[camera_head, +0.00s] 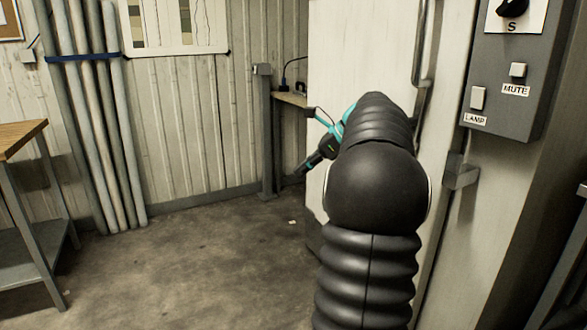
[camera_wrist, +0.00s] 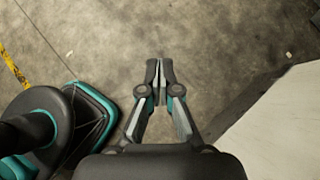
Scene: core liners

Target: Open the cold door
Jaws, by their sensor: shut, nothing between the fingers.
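The cold door (camera_head: 355,55) looks like the tall white panel in the middle of the head view. A long grey handle (camera_head: 421,60) runs upright near its right edge. Whether the door is fully closed cannot be told, because my arm hides its lower part. My gripper (camera_head: 303,170) points down and left, in front of the panel's left edge, away from the handle. In the wrist view my gripper (camera_wrist: 160,72) is shut and empty above the floor. A pale panel, probably the door (camera_wrist: 280,130), shows at the lower right there, apart from the fingers.
A grey control box (camera_head: 515,75) with LAMP and MUTE switches is right of the door. A wooden-topped bench (camera_head: 18,138) stands at left, and strapped tubes (camera_head: 100,150) lean on the wall. The concrete floor (camera_head: 200,260) between is clear.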

